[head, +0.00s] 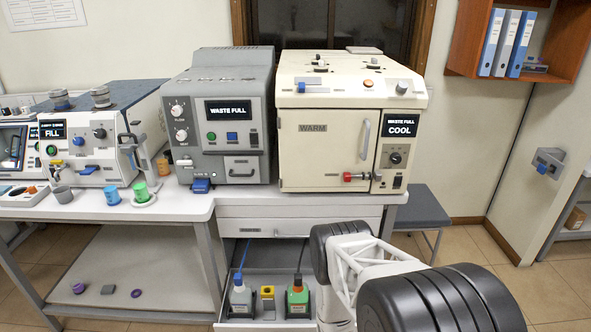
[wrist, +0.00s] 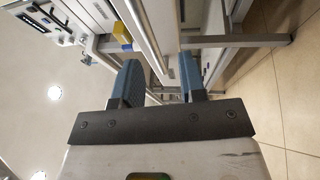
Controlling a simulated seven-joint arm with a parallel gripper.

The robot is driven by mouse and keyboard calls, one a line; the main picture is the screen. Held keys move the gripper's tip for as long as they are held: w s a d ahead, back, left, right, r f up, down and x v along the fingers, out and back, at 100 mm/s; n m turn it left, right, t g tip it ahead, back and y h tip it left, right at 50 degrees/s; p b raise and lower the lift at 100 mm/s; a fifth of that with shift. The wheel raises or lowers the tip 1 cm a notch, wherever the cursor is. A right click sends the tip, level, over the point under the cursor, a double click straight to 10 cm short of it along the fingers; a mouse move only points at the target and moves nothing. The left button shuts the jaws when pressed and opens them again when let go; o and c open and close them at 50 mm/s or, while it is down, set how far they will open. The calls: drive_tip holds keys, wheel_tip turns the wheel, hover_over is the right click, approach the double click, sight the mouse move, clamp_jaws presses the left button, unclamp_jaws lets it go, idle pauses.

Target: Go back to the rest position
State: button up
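My gripper (wrist: 161,82) shows in the wrist view with its two blue fingers apart and nothing between them. Bench frame parts show beyond the fingers, and I cannot tell how far off they are. In the head view my white and black arm fills the lower right, in front of the bench, and the gripper itself cannot be made out there.
The cream machine (head: 330,120) and grey machine (head: 225,115) stand on the white bench (head: 185,208). A grey stool (head: 420,205) stands right of the bench. Tiled floor (head: 525,285) is open at right.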

drive_tip(key=s+d+f+m+g+h, duration=0.25)
drive_tip(key=d+m+g+h, duration=0.5)
drive_tip(key=d+m, duration=0.6)
drive_tip(key=w+d+r+m+g, duration=0.15)
drive_tip(key=w+r, duration=0.35)
drive_tip(key=r, duration=1.1)
drive_tip(key=w+d+r+m+g, duration=0.1)
drive_tip(key=w+r+m+g, duration=0.3)
drive_tip(key=r, duration=1.3)
drive_tip(key=s+a+r+m, duration=0.1)
drive_tip(key=s+r, duration=0.3)
drive_tip(key=r, duration=0.8)
drive_tip(key=s+a+r+m, duration=0.1)
drive_tip(key=s+r, duration=0.3)
drive_tip(key=r, duration=0.8)
drive_tip(key=s+r+m+g, duration=0.1)
drive_tip(key=s+r, duration=0.6)
drive_tip(key=s, duration=0.3)
drive_tip(key=s+a+r+g, duration=0.1)
drive_tip(key=s+r, duration=0.7)
drive_tip(key=s, duration=0.2)
drive_tip(key=shift+s+a+m, duration=0.2)
drive_tip(key=shift+a+m, duration=0.05)
drive_tip(key=shift+m, duration=0.15)
